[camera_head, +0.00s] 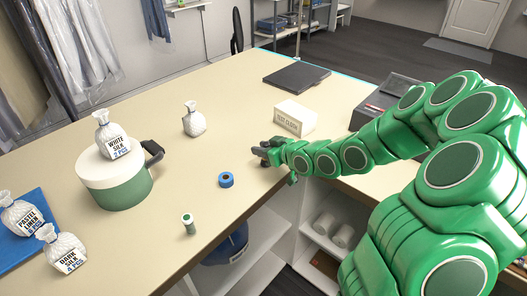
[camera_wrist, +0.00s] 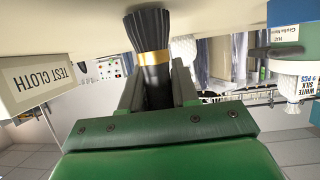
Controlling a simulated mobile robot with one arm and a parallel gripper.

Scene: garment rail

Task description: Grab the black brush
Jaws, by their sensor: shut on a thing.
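The black brush (camera_wrist: 149,32), with a gold band around it, stands out between my gripper's fingers (camera_wrist: 158,92) in the wrist view. The fingers are shut on its dark handle, below the gold band. In the head view my gripper (camera_head: 271,153) is low over the front-right edge of the beige table, left of the test cloth box. The brush is hard to tell from the dark fingers there. Whether its tip touches the table is unclear.
The white test cloth box (camera_head: 295,118) stands close behind my gripper; it also shows in the wrist view (camera_wrist: 35,75). The beige table (camera_head: 240,110) has free room.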

